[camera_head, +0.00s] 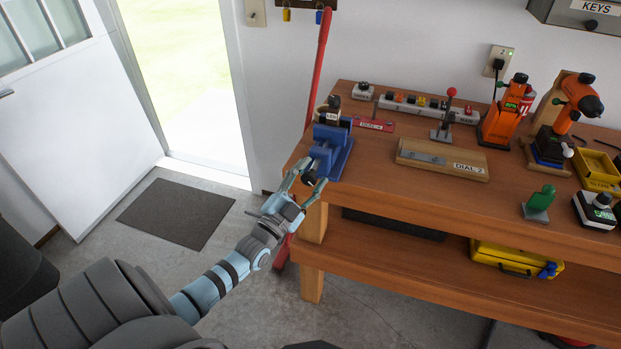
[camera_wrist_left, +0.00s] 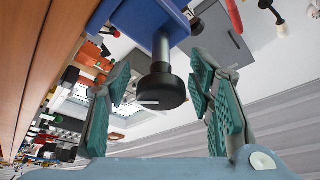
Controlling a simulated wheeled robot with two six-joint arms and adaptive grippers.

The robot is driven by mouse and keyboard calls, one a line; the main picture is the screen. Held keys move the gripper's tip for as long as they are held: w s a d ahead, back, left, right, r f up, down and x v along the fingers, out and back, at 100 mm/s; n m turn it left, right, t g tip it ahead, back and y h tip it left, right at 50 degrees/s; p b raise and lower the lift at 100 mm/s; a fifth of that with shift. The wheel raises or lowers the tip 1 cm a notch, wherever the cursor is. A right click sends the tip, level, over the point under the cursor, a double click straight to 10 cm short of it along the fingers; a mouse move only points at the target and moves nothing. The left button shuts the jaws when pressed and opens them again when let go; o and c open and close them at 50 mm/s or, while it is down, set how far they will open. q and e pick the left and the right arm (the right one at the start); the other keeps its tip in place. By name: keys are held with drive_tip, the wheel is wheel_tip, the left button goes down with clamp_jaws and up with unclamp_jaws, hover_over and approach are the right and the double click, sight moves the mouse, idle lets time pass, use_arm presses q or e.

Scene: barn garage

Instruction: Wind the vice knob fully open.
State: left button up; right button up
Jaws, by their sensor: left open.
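The blue vice (camera_head: 329,148) stands at the left end of the wooden bench. Its round black knob (camera_wrist_left: 161,92) sits on a grey metal screw rod (camera_wrist_left: 161,50) in the left wrist view, and a thin pale line marks the knob's face. My left gripper (camera_head: 306,183) is at the vice's front end in the head view. In the left wrist view its green-padded fingers (camera_wrist_left: 160,84) are open, one on each side of the knob, with visible gaps. Whether the knob lies deep between the pads is hard to tell. My right gripper is not in view.
The wooden bench (camera_head: 372,183) carries a board marked DIAL 2 (camera_head: 443,159), a red-knobbed lever (camera_head: 446,112) and an orange tool (camera_head: 508,108) to the right. A red pole (camera_head: 317,75) leans behind the vice. Floor left of the bench is clear around a dark mat (camera_head: 177,213).

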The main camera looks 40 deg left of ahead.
use_arm(q)
drive_tip(key=shift+c, duration=0.2)
drive_tip(key=c, duration=1)
drive_tip(key=shift+n, duration=0.5)
drive_tip(key=shift+c, duration=0.2)
drive_tip(key=n+y, duration=0.1)
drive_tip(key=n, duration=0.2)
drive_tip(key=n+y+p, duration=0.1)
drive_tip(key=n+y, duration=0.1)
drive_tip(key=n, duration=0.1)
drive_tip(key=shift+f+t, duration=0.1)
drive_tip(key=shift+t, duration=0.2)
drive_tip(key=n+y, duration=0.2)
drive_tip(key=n, duration=0.1)
drive_tip(key=n+y+p, duration=0.1)
drive_tip(key=n, duration=0.2)
drive_tip(key=shift+n+g+y, duration=0.4)
drive_tip(key=n+g+y, duration=0.1)
drive_tip(key=n, duration=0.2)
drive_tip(key=n+g+y+p, duration=0.1)
drive_tip(key=n+y, duration=0.1)
drive_tip(key=n, duration=0.1)
drive_tip(key=shift+d+n+p, duration=0.1)
drive_tip(key=shift+n+p, duration=0.2)
drive_tip(key=shift+n+g+y+p, duration=0.4)
drive_tip(key=shift+n+g+p, duration=0.15)
drive_tip(key=shift+n, duration=0.9)
drive_tip(key=shift+n+g+y+p, duration=0.4)
drive_tip(key=shift+n+g, duration=0.25)
drive_tip(key=shift+n, duration=0.8)
